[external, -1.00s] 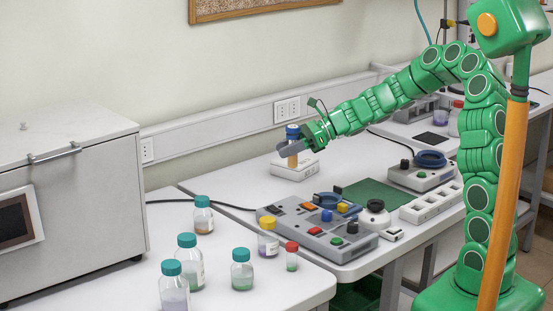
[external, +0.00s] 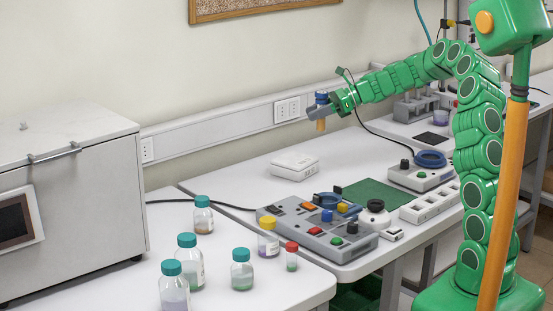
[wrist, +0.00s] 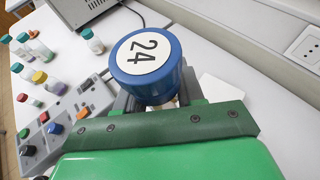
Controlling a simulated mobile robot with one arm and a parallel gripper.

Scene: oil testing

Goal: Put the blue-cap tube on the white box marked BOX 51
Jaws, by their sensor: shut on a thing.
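My gripper (external: 320,111) is shut on the blue-cap tube (external: 321,97). It holds the tube upright in the air, above the back of the table and to the right of the white box. In the wrist view the tube's blue cap (wrist: 147,62) shows a white disc with the number 24, and the jaws close around the tube below it. The small white box (external: 294,167) lies on the back of the table with nothing on it. Its marking is too small to read.
A grey control panel (external: 300,233) with coloured knobs stands in front of the box. A green mat (external: 374,194) and a grey device with a blue ring (external: 425,177) lie to the right. Several capped bottles stand front left. The wall with its socket (external: 287,110) is close behind.

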